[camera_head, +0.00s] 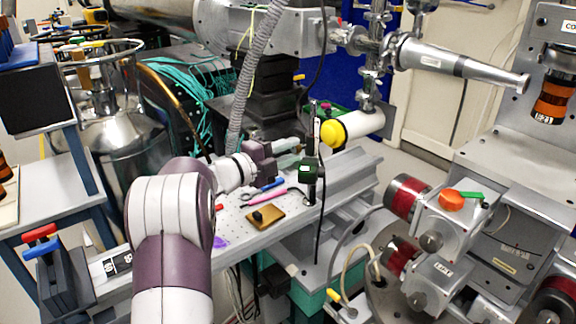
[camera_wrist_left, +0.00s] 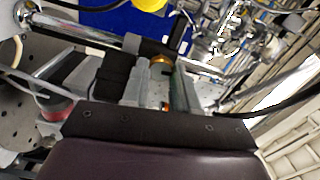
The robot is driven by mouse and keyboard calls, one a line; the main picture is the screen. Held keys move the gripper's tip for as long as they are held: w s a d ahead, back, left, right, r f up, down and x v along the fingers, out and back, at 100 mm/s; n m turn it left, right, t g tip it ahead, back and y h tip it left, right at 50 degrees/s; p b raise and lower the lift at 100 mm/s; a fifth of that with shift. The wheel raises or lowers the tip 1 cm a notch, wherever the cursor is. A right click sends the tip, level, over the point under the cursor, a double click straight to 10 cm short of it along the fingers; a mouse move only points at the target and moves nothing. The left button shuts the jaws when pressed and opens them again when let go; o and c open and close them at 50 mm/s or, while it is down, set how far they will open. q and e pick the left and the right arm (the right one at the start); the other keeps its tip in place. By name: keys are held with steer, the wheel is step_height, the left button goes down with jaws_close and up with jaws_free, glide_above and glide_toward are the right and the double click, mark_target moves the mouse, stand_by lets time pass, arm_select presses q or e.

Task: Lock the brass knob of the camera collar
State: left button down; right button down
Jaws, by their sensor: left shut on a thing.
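My left gripper (camera_head: 297,147) reaches in from the left to the dark upright post (camera_head: 314,150) on the bench. A small dark green camera (camera_head: 308,172) sits on this post, with a black cable hanging below. In the left wrist view the two fingers of my left gripper (camera_wrist_left: 161,72) are shut on a small brass knob (camera_wrist_left: 160,60), which shows between their tips. The knob and most of its collar are hidden in the head view. I cannot tell how far the knob is turned. My right gripper is not in view.
A perforated plate (camera_head: 240,228) under the gripper carries a brass block (camera_head: 265,217) and several small tools. A yellow-capped pipe (camera_head: 335,132) is close behind the post. Red-banded motors (camera_head: 405,197) stand to the right; a grey flexible hose (camera_head: 243,95) hangs behind my arm.

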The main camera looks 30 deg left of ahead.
arm_select(q)
steer(key=shift+f+m+b, duration=0.15)
steer(key=shift+m+b, duration=0.75)
steer(key=shift+b, duration=0.1)
steer(key=c, duration=0.9)
jaws_free()
steer(key=shift+o, duration=0.2)
